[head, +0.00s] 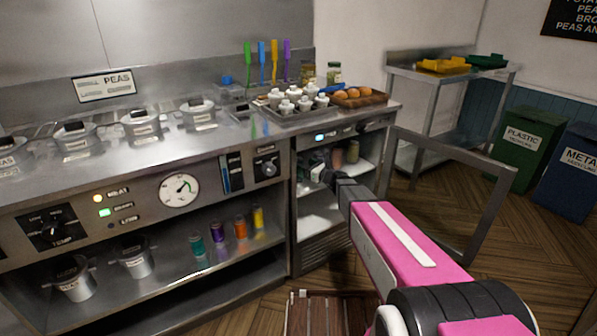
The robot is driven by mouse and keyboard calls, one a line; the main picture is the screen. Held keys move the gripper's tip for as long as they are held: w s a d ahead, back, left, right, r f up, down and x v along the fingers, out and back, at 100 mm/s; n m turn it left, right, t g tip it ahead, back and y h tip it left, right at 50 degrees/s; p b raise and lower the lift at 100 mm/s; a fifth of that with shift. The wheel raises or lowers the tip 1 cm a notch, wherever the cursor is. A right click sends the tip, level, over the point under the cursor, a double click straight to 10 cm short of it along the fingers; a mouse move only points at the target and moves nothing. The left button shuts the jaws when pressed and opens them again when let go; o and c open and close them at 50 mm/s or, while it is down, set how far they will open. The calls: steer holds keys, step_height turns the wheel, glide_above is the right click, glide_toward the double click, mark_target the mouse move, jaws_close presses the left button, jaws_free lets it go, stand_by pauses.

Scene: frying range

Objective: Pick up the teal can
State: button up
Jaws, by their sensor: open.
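The teal can (197,245) stands upright on the open lower shelf (180,268) under the range, at the left end of a row of small cans. To its right stand a purple can (213,231), an orange can (240,227) and a yellow can (258,218). My pink arm reaches in from the lower right. My gripper (314,168) is at the front of the open right-hand cabinet, to the right of and higher in the picture than the teal can, well apart from it. It is open. Its fingertips are small and hard to make out.
Metal pots (138,263) stand left of the cans on the same shelf. The control panel (130,200) overhangs the shelf. A side shelf (318,206) lies below my gripper. A wooden crate (328,312) is on the floor in front. A steel table (450,75) stands at right.

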mark_target(303, 166)
steer(key=x, duration=0.3)
steer(key=shift+w+a+f, duration=0.2)
steer(key=shift+w+f, duration=0.1)
steer(key=shift+f, duration=0.1)
steer(key=shift+w+a, duration=0.3)
steer(key=shift+a, duration=0.15)
steer(key=c, duration=1.2)
steer(key=shift+r, duration=0.2)
